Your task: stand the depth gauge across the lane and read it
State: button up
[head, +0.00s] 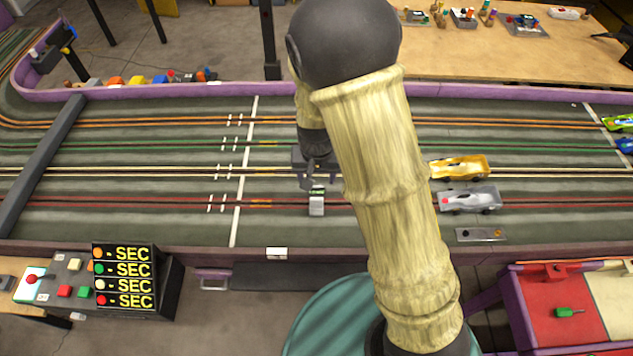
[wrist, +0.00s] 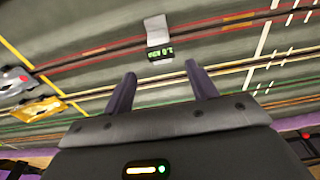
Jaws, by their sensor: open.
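The depth gauge (head: 316,206) is a small light grey block with a dark display showing green characters at one end. It sits on the track over the red lane (head: 270,202), right of the white cross line. In the wrist view the gauge (wrist: 157,32) lies just beyond my fingertips, with its display end nearest me; the green text is too small to read surely. My gripper (head: 317,182) is open and empty over the track, at the display end of the gauge. In the wrist view its two dark fingers (wrist: 161,70) point toward the gauge, with a gap between them.
A gold car (head: 460,167) and a silver car (head: 470,200) stand to the right; a small grey plate (head: 481,235) lies below them. A dark bar (head: 40,160) crosses the track at left. A timing board (head: 125,278) stands in front of the near wall.

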jog(key=shift+r, duration=0.25)
dwell(0.5)
jog(key=s+d+r+t, duration=0.1)
jog(key=s+d+r, duration=0.9)
jog(key=d, duration=0.3)
jog(key=shift+s+d+r, duration=0.2)
jog(key=shift+s+d, duration=0.1)
jog(key=shift+s, duration=0.25)
jog(key=p+v, duration=0.1)
jog(key=v, duration=0.1)
jog(key=p+v, duration=0.1)
jog(key=p, duration=0.1)
jog(key=shift+w+r+p, duration=0.3)
jog(key=shift+r, duration=0.15)
